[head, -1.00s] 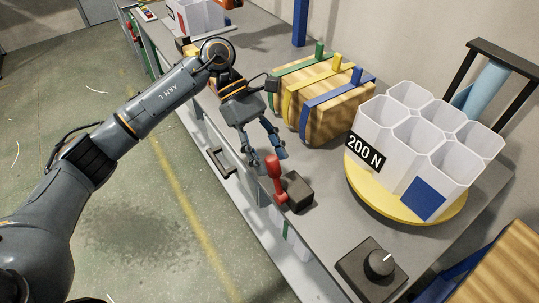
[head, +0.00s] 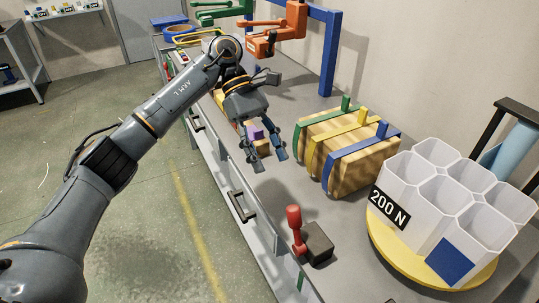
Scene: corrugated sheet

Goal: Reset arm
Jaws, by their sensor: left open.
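My left gripper (head: 268,156) is open and empty. It hangs over the front part of the grey bench, with its fingers pointing down toward the bench. The left arm comes in from the lower left and reaches over the bench edge. A small purple and tan object shows partly behind the gripper, and the gripper hides some of it. My right gripper is not in view.
A strapped corrugated block (head: 345,158) lies right of the gripper. A white honeycomb piece (head: 410,215) marked 200 N stands on a yellow disc (head: 385,250). A red-handled lever (head: 295,222) sits near the front edge. Orange and green clamps (head: 292,25) stand at the back.

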